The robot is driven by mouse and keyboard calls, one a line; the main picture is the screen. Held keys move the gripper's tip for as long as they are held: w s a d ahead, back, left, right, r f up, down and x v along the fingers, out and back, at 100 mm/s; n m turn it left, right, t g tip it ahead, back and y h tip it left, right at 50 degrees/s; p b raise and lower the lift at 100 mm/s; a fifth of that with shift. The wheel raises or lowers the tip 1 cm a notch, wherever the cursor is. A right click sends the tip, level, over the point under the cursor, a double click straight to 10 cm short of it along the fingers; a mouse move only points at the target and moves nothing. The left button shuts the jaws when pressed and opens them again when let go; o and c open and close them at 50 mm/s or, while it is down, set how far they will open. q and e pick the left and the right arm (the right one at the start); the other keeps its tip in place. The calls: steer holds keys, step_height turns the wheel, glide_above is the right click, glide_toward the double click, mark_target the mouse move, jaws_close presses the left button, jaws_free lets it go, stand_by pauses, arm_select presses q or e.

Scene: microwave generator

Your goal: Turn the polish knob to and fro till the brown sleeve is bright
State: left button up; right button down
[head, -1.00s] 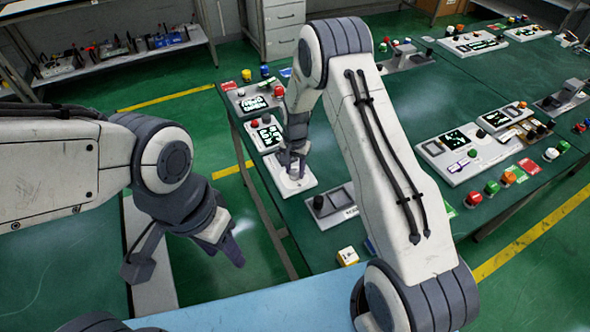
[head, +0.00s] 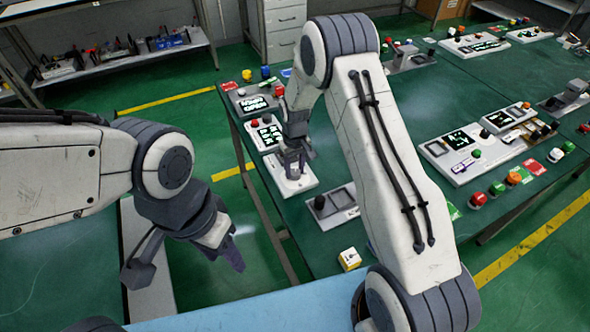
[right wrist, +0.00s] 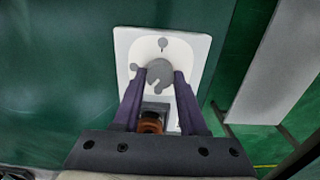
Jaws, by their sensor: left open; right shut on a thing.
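The polish knob (right wrist: 160,74) is a round grey knob with a dark mark on a white panel (right wrist: 199,52). My right gripper (right wrist: 163,77) is shut on it, one finger on each side. The panel (head: 304,183) also shows in the head view, under my right gripper (head: 294,168) at the table's left edge; the knob is hidden there. The brown sleeve (right wrist: 151,122) shows orange-brown with dark shading, below the knob between the fingers, partly hidden by the gripper body. My left gripper (head: 230,254) is open and empty, left of the table.
A panel with lit displays (head: 267,133) stands just behind the white panel. A grey-screened box (head: 335,203) and a yellow-white cube (head: 349,259) lie to the right and front. Other control panels (head: 462,146) fill the table's right side.

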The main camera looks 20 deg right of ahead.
mark_target(295, 171)
steer(key=shift+n, duration=0.8)
steer(key=shift+s, duration=0.1)
steer(key=shift+c, duration=2.2)
jaws_free()
steer(key=shift+r, duration=0.55)
step_height(295, 171, up, 10)
steer(key=b, duration=0.2)
steer(key=shift+f, duration=0.25)
steer(key=shift+d, duration=0.1)
